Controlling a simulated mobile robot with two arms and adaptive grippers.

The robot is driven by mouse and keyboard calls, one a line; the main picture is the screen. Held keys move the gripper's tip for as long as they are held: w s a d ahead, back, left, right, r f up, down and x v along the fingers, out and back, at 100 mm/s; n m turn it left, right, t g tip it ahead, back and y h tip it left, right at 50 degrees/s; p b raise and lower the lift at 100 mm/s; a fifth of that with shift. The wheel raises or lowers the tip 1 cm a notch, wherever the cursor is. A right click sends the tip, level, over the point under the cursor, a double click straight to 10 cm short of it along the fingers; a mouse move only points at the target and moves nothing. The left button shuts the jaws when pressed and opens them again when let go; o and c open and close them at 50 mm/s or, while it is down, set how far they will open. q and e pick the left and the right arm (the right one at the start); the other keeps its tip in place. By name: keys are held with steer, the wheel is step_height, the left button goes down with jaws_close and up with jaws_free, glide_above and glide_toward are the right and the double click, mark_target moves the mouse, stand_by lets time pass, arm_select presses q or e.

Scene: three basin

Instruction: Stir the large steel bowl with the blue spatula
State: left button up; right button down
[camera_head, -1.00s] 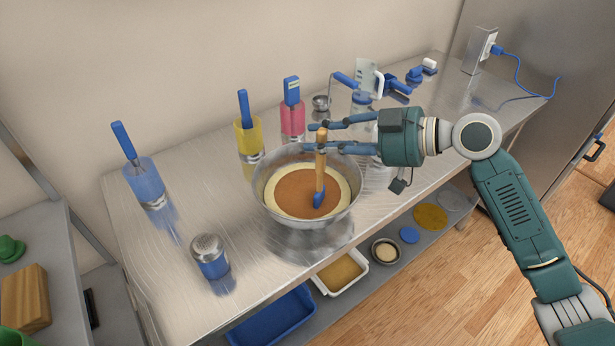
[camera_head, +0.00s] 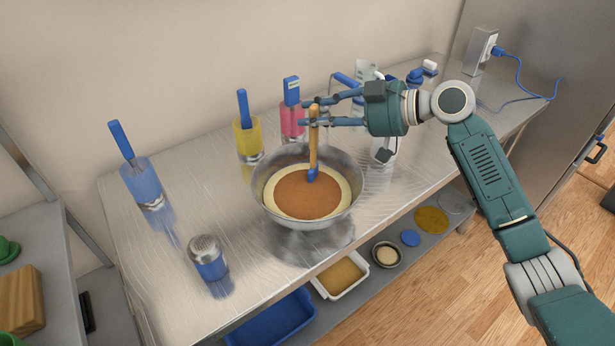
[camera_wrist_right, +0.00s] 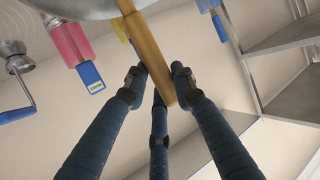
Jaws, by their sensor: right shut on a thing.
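The large steel bowl (camera_head: 268,203) stands on the steel table and holds a brown mixture with a cream-coloured ring around it. The blue spatula (camera_head: 313,145) has a wooden handle and a blue head. It is nearly upright, with its head over the far part of the mixture; whether the head touches it I cannot tell. My right gripper (camera_head: 315,111) is shut on the upper handle, above the bowl's far rim. In the right wrist view the handle (camera_wrist_right: 150,55) runs between the fingers, and the blue head is hidden. My left gripper is not in view.
Blue (camera_head: 148,187), yellow (camera_head: 248,138) and pink (camera_head: 293,122) containers with blue-handled tools stand behind and left of the bowl. A shaker (camera_head: 209,262) stands at the front left. The lower shelf holds a white tray (camera_head: 342,275) and a blue bin (camera_head: 272,322).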

steer(key=shift+w+a, duration=0.2)
steer(key=shift+a, duration=0.35)
steer(key=s+r+p, duration=0.5)
steer(key=r+p, duration=0.5)
steer(key=r, duration=0.2)
steer(key=shift+r, duration=0.4)
steer(key=shift+w, duration=0.1)
